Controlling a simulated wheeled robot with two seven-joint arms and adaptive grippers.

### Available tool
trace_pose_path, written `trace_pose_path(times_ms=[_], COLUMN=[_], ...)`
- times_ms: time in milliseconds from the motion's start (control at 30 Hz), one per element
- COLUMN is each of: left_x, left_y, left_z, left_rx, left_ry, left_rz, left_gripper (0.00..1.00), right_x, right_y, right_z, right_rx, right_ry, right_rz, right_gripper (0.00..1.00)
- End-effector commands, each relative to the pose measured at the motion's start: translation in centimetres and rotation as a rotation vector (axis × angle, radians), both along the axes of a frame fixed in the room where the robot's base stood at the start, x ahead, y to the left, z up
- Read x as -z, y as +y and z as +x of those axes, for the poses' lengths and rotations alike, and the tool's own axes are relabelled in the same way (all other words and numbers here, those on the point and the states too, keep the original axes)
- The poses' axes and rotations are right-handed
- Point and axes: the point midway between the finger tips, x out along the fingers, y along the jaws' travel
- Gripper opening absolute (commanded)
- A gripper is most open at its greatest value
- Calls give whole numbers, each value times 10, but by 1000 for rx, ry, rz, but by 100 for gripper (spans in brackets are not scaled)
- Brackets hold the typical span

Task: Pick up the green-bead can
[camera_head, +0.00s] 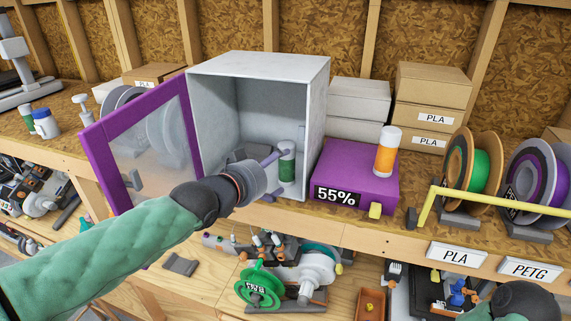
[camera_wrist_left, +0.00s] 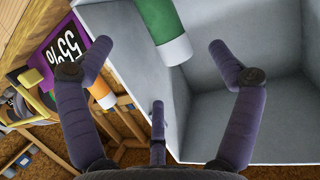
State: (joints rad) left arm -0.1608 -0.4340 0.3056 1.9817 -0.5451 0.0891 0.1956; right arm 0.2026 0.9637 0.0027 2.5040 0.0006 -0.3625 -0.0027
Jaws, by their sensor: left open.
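The green-bead can (camera_head: 287,162), white with a green band, stands upright inside the open pale grey cabinet (camera_head: 222,72), near its front right. My left gripper (camera_head: 274,176) reaches into the cabinet's mouth with its fingers spread beside the can. In the left wrist view the can (camera_wrist_left: 160,28) shows at the top, between the directions of the open fingers (camera_wrist_left: 158,60); its far end is cut off by the frame. I cannot tell whether a finger touches it. My right gripper is not in view; a dark joint of my right arm shows at bottom right.
The cabinet's purple-framed door (camera_head: 108,172) stands open at left. A purple box (camera_head: 340,165) marked 55% adjoins the cabinet at right, with an orange-banded white can (camera_head: 387,150) on top. Spools (camera_head: 462,180) and a yellow bar (camera_head: 490,200) lie farther right.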

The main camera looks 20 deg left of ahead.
Motion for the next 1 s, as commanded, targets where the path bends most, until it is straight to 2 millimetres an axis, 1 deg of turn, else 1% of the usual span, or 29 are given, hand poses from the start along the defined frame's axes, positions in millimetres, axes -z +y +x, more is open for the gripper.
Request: trace_pose_path(times_ms=[33,67,300,600,800,1000], left_x=[8,9,18,25,28,28], left_y=[-3,-4,-10,-17,-20,-20], left_z=[7,10,39,71,82,84], left_rx=[2,2,1,1,0,0], left_ry=[2,1,4,3,2,1], left_rz=[1,2,2,-1,0,-1], left_gripper=[91,91,91,91,91,91], right_x=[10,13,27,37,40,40], right_y=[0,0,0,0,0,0], right_z=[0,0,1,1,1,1], right_rx=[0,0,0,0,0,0], right_ry=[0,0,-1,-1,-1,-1], right_rz=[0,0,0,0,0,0], right_gripper=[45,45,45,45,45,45])
